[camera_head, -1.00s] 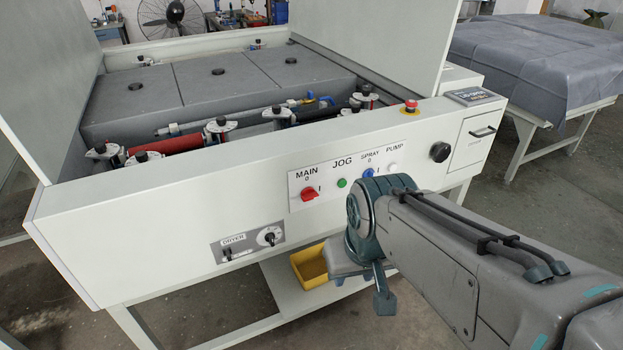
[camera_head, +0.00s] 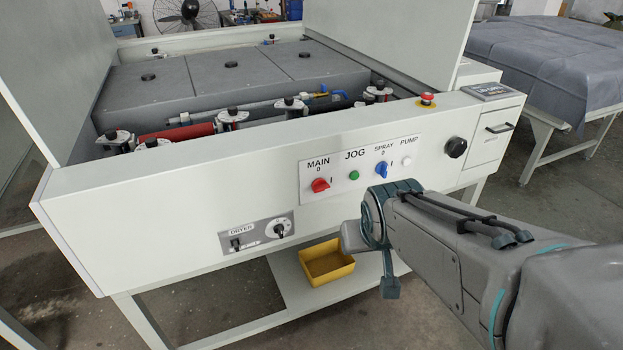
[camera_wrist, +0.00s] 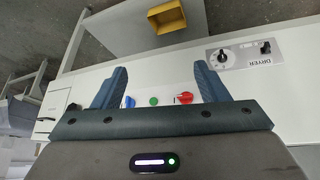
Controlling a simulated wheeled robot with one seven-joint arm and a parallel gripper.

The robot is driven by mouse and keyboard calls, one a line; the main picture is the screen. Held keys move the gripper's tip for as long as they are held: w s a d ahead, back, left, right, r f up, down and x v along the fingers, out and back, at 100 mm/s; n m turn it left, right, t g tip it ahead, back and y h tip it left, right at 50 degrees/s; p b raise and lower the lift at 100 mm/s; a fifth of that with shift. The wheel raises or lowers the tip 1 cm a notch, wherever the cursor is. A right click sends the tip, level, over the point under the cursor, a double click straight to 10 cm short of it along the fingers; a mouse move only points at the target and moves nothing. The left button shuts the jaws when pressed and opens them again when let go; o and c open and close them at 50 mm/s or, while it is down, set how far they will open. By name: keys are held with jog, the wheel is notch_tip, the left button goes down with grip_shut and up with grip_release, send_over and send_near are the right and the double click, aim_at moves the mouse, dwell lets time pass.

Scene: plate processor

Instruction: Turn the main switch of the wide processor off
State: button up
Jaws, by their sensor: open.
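The wide processor's front panel carries the red MAIN switch (camera_head: 320,185), marked 0 above and I to its right. Its handle appears turned toward the I side. In the wrist view the red switch (camera_wrist: 183,98) shows between the fingers, nearer the right one. My gripper (camera_wrist: 158,76) is open and empty, its two blue fingers spread wide, apart from the switch.
The green JOG button (camera_head: 354,175), blue SPRAY switch (camera_head: 381,170) and white PUMP button (camera_head: 406,160) sit right of MAIN. The dryer panel (camera_head: 256,232) is lower left. A yellow bin (camera_head: 326,264) stands on the shelf below. A red emergency button (camera_head: 426,99) is on top.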

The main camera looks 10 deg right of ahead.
jog(key=w+d+f+t+b, duration=0.3)
jog(key=w+f+t+b, duration=0.3)
jog(key=w, duration=0.3)
jog(key=n+t+y+b, duration=0.3)
jog(key=t+y+b, duration=0.3)
jog(key=b, duration=0.3)
send_near(323, 191)
jog(key=x, duration=0.9)
jog(key=shift+w+a+r, duration=0.1)
jog(key=shift+w, duration=0.05)
jog(key=c, duration=1)
